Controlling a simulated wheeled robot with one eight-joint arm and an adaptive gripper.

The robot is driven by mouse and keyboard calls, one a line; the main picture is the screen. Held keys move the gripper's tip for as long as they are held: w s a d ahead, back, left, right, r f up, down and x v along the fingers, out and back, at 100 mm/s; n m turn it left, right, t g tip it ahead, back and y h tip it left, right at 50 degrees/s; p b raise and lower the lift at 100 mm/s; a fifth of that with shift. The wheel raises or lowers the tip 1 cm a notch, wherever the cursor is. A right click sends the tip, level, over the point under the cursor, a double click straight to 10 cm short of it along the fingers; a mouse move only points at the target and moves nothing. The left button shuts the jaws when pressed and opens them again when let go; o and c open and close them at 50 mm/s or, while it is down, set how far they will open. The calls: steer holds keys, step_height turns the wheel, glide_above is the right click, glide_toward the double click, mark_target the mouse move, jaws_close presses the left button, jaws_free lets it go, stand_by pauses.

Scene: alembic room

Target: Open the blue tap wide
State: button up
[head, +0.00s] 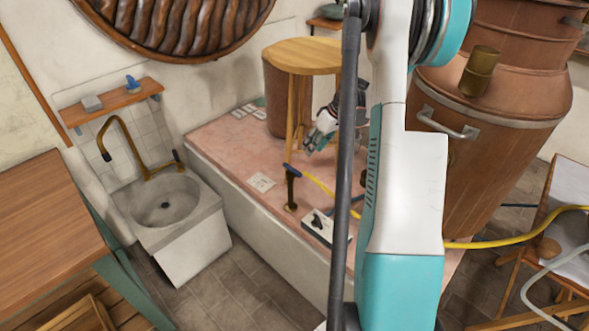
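My own arm hides part of the platform to the right of the tap.
A round wooden stool (300,56) stands on the pink platform (225,140) close behind my gripper. A white box with a black switch (318,222) sits right of the tap. A large copper vessel (495,110) stands at right, a stone sink (165,207) at left.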

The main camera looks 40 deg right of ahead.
mark_target(297, 171)
steer(key=b+x, duration=0.1)
steer(key=x, duration=0.3)
steer(key=b+x, duration=0.1)
steer(key=x, duration=0.4)
steer(key=b+x, duration=0.1)
steer(key=x, duration=0.4)
steer(key=shift+s+d+f, duration=0.15)
steer(key=shift+d+f, duration=0.05)
steer(key=shift+d, duration=0.15)
jaws_close()
